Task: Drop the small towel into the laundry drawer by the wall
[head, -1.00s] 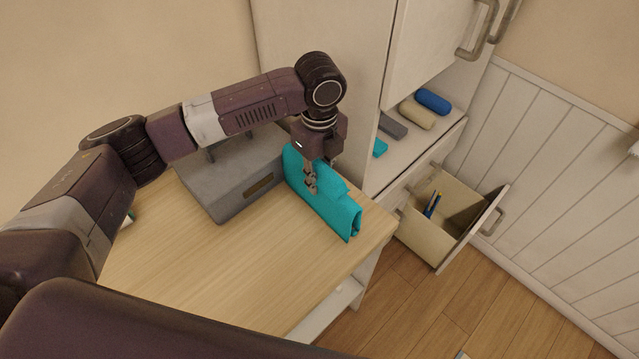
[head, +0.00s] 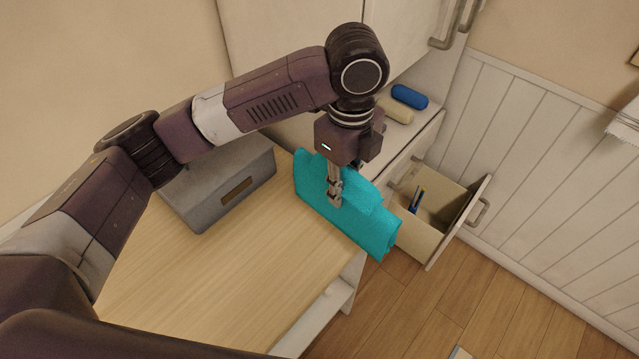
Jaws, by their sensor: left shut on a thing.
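A folded teal towel (head: 363,222) hangs from my left gripper (head: 334,198), which is shut on it. The towel is over the right edge of the wooden table, and its lower right corner overlaps the open drawer in the picture. The open drawer (head: 418,240) is at the right, beside the white panelled wall, pulled out of the white cabinet. Several pens, blue and orange, lie in it. The towel hides part of the drawer's left side. My right gripper is not in view.
A grey box (head: 215,190) stands on the wooden table (head: 220,285) left of the towel. Blue (head: 410,96) and beige (head: 396,110) rolls lie on the cabinet shelf above the drawer. A cabinet door with a handle (head: 445,42) hangs above. The floor in front of the drawer is mostly clear.

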